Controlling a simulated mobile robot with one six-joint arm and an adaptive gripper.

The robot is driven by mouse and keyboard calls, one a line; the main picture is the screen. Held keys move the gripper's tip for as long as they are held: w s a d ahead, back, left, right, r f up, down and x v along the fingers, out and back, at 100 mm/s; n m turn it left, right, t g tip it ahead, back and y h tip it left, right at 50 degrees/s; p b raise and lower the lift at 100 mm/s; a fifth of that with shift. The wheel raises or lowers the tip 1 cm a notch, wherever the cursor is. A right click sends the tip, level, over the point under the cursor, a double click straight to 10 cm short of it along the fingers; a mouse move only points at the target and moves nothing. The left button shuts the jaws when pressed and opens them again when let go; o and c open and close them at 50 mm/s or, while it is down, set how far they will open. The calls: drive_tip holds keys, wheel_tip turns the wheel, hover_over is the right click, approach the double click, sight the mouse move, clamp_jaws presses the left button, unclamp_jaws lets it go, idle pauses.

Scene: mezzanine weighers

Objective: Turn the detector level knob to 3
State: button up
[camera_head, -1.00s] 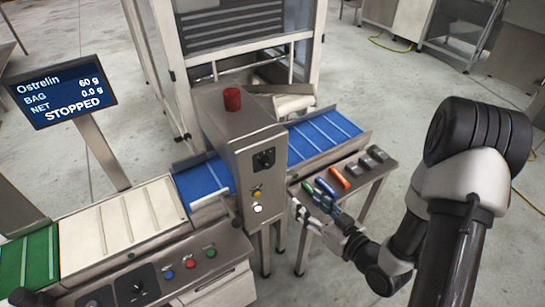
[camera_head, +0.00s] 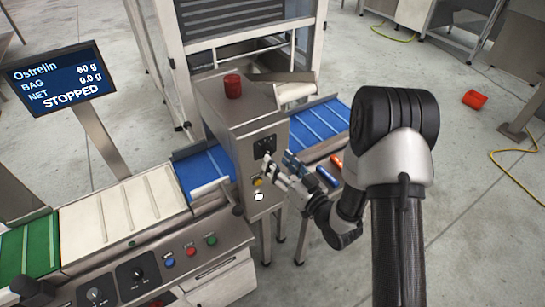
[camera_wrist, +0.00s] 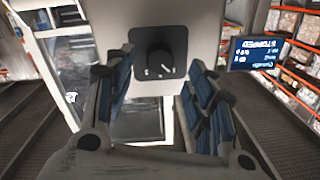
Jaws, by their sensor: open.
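The detector cabinet (camera_head: 240,125) is a grey metal box with a red beacon on top. Its level knob is a black dial on a dark square plate (camera_head: 265,146), partly covered by my gripper in the head view. In the wrist view the knob (camera_wrist: 158,62) faces me, ahead of the jaws and near the upper middle; its scale marks are too small to read. My gripper (camera_head: 275,170) is open and empty, just in front of the plate and slightly below the knob. In the wrist view the blue-padded fingers (camera_wrist: 155,95) stand apart, left and right of the knob's line.
Below the knob are a yellow button (camera_head: 258,182) and a white button (camera_head: 259,197). A blue belt (camera_head: 318,122) runs through the cabinet. A screen (camera_head: 62,78) reads STOPPED.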

sight(270, 153)
drive_tip(key=shift+x, duration=2)
drive_tip(key=shift+c, duration=0.2)
drive_tip(key=c, duration=1)
